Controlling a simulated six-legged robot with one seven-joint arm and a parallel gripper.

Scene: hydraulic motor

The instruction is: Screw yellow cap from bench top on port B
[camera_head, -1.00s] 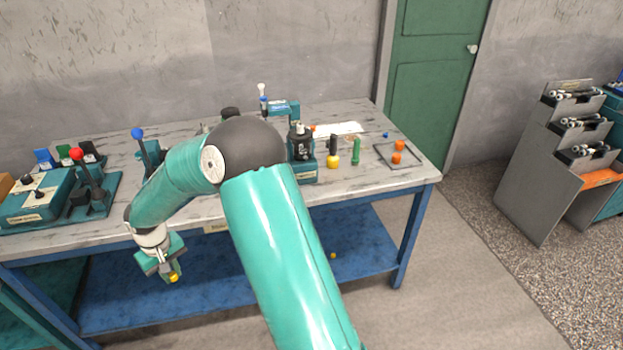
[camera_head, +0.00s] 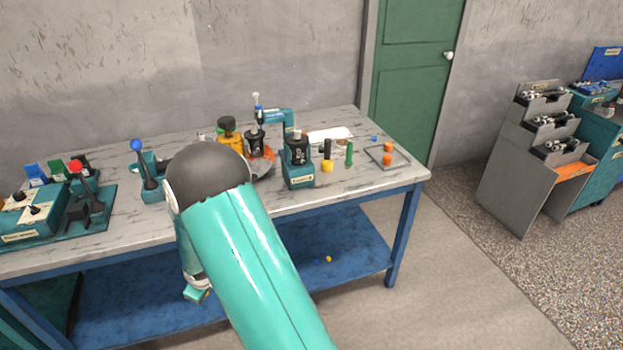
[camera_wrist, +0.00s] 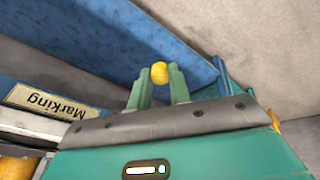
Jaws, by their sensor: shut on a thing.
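My gripper (camera_wrist: 157,84) is shut on a small round yellow cap (camera_wrist: 160,72), held between its fingertips in the wrist view. In the head view my arm hides most of the gripper; only a teal part of it (camera_head: 196,294) shows in front of the bench's front edge, below the top. The cap itself is hidden there. On the bench top (camera_head: 330,190), behind my arm's elbow, an orange-yellow body with a black top (camera_head: 228,135) and a dark unit with orange parts (camera_head: 257,145) stand partly covered. I cannot make out port B.
A small yellow piece (camera_head: 328,259) lies on the blue lower shelf (camera_head: 350,240). A teal stand (camera_head: 298,170), a black-and-yellow item (camera_head: 327,158), a green item (camera_head: 349,153) and a tray (camera_head: 400,160) stand right. Lever units, one with a blue knob (camera_head: 137,145), stand left.

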